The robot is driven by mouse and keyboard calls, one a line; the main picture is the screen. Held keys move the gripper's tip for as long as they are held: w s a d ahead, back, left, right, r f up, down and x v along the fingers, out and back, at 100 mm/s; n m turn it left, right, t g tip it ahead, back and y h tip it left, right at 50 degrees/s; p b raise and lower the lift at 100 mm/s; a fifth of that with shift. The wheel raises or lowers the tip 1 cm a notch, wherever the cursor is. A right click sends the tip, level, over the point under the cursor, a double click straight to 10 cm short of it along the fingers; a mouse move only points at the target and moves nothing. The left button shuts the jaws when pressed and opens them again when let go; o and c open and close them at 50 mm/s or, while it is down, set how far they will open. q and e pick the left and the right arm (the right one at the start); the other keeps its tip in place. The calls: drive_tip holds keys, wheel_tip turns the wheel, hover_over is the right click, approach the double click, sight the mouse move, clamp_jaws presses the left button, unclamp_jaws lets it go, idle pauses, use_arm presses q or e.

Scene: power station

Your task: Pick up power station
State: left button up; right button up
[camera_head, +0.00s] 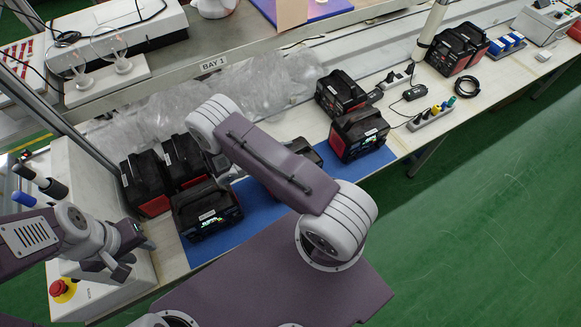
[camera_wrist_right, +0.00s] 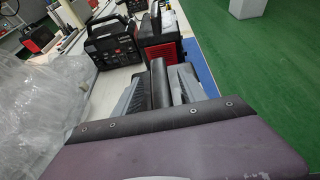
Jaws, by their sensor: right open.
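Several black-and-red power stations stand on the bench: a near one (camera_head: 206,208) on the blue mat (camera_head: 258,208), two behind it at the left (camera_head: 146,184) (camera_head: 184,160), and one mostly hidden behind my right arm (camera_head: 306,153). Another (camera_head: 359,134) stands at the mat's right end, with one (camera_head: 341,92) behind it. My right gripper (camera_wrist_right: 171,72) is open; in the head view my arm hides most of it. Its wrist view shows a power station (camera_wrist_right: 113,45) and a red-sided one (camera_wrist_right: 162,46) beyond the fingers. My left gripper (camera_head: 143,240) is at the left, left of the near power station; its jaws are unclear.
Clear plastic wrap (camera_head: 265,80) lies along the back of the bench. A white box with a red emergency button (camera_head: 62,290) is at the lower left. A power strip (camera_head: 432,116) and cables lie right of the power stations. Green floor is open at the right.

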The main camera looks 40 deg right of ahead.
drive_tip(key=shift+a, duration=0.15)
clamp_jaws()
idle(1.0)
drive_tip(key=shift+r, duration=0.15)
